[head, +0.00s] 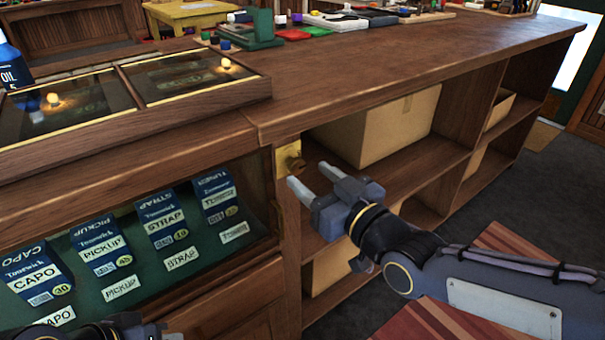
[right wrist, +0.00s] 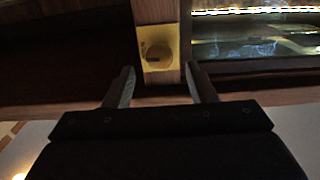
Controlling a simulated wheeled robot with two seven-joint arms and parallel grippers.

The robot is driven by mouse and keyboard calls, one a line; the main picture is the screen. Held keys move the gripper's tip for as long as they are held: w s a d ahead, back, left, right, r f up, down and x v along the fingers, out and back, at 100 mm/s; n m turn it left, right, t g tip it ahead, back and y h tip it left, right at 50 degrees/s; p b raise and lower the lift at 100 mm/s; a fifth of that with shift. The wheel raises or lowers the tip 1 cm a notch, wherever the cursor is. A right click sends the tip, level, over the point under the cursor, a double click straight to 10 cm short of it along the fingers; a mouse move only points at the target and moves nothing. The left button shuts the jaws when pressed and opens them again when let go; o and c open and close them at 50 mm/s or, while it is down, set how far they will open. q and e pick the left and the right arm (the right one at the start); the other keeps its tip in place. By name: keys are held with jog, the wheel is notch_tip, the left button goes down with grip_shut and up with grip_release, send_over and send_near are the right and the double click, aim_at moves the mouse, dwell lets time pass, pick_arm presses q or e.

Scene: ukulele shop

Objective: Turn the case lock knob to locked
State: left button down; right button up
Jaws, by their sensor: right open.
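The case lock knob (right wrist: 158,52) sits on a square brass plate (right wrist: 172,32) fixed to a wooden post at the end of the glass display case. In the head view the plate (head: 287,152) shows just behind the right gripper's fingertips. My right gripper (head: 306,179) is open and empty, its fingers pointing at the post. In the right wrist view the fingers (right wrist: 162,74) stand to either side of the post, below the knob and apart from it. A dark mark shows on the knob's lower part.
The glass case (head: 130,240) holds several blue packets and price cards. Cardboard boxes (head: 385,125) stand on open shelves right of the post. The wooden counter top (head: 400,60) overhangs above the plate. A striped wooden surface (head: 430,325) lies below my right arm.

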aim_at(299, 167)
jog(key=shift+x, duration=1.9)
jog(key=c, duration=0.9)
